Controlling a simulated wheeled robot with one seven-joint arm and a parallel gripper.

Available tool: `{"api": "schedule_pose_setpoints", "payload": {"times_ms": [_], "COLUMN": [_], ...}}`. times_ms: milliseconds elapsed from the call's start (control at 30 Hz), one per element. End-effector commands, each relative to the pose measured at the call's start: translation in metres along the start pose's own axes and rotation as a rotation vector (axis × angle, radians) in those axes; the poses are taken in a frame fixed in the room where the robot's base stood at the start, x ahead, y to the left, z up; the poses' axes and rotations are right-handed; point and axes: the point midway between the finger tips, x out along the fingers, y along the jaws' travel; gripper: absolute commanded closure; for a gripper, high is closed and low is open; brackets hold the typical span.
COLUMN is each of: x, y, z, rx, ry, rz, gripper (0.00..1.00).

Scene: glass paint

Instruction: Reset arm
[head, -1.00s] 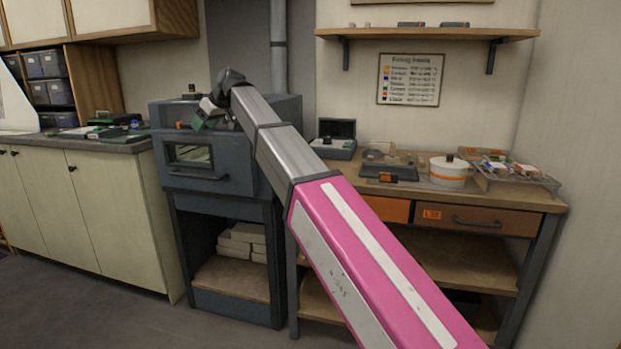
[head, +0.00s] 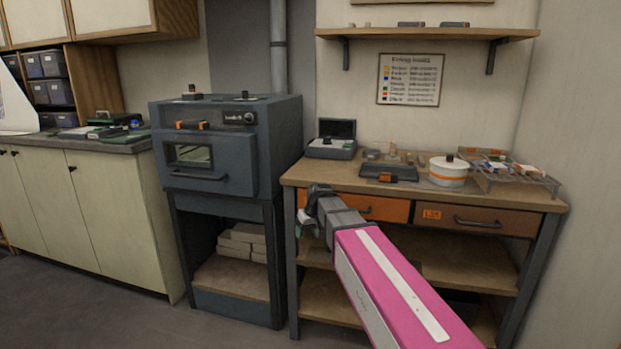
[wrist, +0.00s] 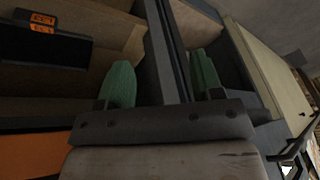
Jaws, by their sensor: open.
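My gripper (wrist: 160,85) shows in the wrist view as two green fingers set wide apart, with nothing between them. It is open. In the head view my gripper (head: 305,228) hangs low in front of the workbench's left end, just right of the kiln, with its fingers mostly hidden by the wrist. My arm, pink and grey, reaches up from the lower right to it.
The dark kiln (head: 228,150) stands on its stand, door shut. The workbench (head: 310,176) carries a small open case (head: 332,140), a dark tool (head: 388,173), a white pot (head: 448,172) and a wire rack (head: 515,178). Its orange drawer (head: 385,209) is close to my arm.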

Motion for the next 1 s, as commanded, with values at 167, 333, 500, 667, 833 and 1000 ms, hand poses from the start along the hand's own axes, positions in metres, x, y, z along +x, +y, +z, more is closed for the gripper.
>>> {"api": "schedule_pose_setpoints", "payload": {"times_ms": [167, 333, 500, 667, 833, 1000], "x": [0.034, 0.057, 0.071, 0.077, 0.079, 0.08], "y": [0.048, 0.082, 0.103, 0.112, 0.116, 0.116], "z": [0.091, 0.172, 0.241, 0.28, 0.291, 0.29], "rx": [0.142, 0.269, 0.376, 0.435, 0.455, 0.455], "ry": [-0.078, -0.146, -0.205, -0.238, -0.247, -0.247], "rz": [0.058, 0.113, 0.158, 0.185, 0.195, 0.195], "gripper": [0.4, 0.4, 0.4, 0.4, 0.4, 0.4]}}
